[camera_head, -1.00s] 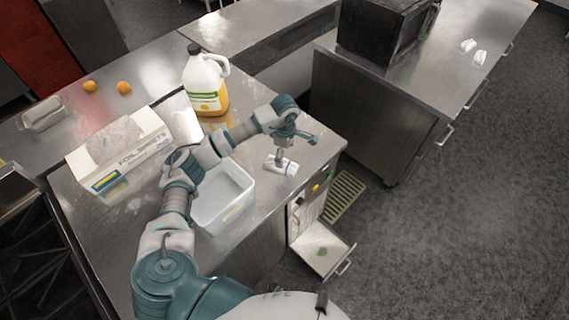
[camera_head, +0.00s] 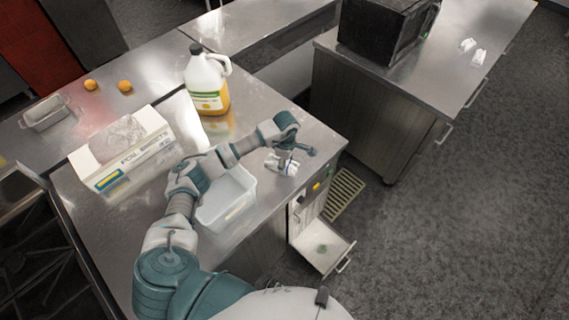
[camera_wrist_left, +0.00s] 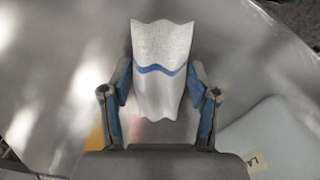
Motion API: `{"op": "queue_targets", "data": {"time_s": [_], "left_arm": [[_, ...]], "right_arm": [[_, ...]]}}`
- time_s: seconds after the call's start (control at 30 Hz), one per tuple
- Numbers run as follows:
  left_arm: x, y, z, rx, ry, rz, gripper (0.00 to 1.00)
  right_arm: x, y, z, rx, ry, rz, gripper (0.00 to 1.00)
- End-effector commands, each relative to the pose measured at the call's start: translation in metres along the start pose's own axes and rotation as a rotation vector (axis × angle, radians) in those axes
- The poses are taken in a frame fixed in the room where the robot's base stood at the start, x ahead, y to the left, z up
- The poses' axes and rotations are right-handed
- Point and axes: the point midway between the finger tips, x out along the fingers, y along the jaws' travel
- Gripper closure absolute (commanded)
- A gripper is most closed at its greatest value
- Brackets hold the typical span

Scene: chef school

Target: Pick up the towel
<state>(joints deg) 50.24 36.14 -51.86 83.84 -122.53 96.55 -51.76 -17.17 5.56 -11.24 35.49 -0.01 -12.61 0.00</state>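The towel (camera_head: 289,169) is white with a blue stripe and sits at the right end of the steel counter, bunched up. In the left wrist view the towel (camera_wrist_left: 162,45) stands between the two fingers of my left gripper (camera_wrist_left: 160,85), its sides squeezed into folds against the blue pads. My left gripper (camera_head: 285,158) is shut on it from above. I cannot tell whether the towel is clear of the counter. My right gripper is not in view.
A clear plastic tub (camera_head: 226,200) stands just left of the towel. Two oranges (camera_head: 125,86) and a metal pan (camera_head: 45,113) are at the far left. A drawer (camera_head: 322,250) hangs open below the counter edge.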

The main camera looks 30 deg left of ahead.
Motion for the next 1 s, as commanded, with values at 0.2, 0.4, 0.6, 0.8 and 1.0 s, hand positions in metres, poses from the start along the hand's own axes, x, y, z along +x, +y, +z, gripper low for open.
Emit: {"op": "queue_targets", "data": {"time_s": [0.2, 0.4, 0.6, 0.8, 1.0], "left_arm": [[0.002, 0.000, -0.002, -0.002, 0.003, -0.003, 0.81], [0.001, 0.000, 0.001, -0.002, 0.007, -0.005, 0.81], [-0.015, 0.000, 0.002, -0.001, 0.007, -0.002, 0.81], [-0.035, -0.012, 0.007, 0.004, 0.005, -0.002, 0.81], [-0.039, -0.058, 0.029, 0.006, 0.003, 0.000, 0.81]], "right_arm": [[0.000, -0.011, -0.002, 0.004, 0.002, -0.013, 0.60], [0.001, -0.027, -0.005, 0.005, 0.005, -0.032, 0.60], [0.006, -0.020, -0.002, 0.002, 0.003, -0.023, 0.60], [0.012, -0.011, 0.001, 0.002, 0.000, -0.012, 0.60], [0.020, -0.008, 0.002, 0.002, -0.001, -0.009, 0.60]]}}
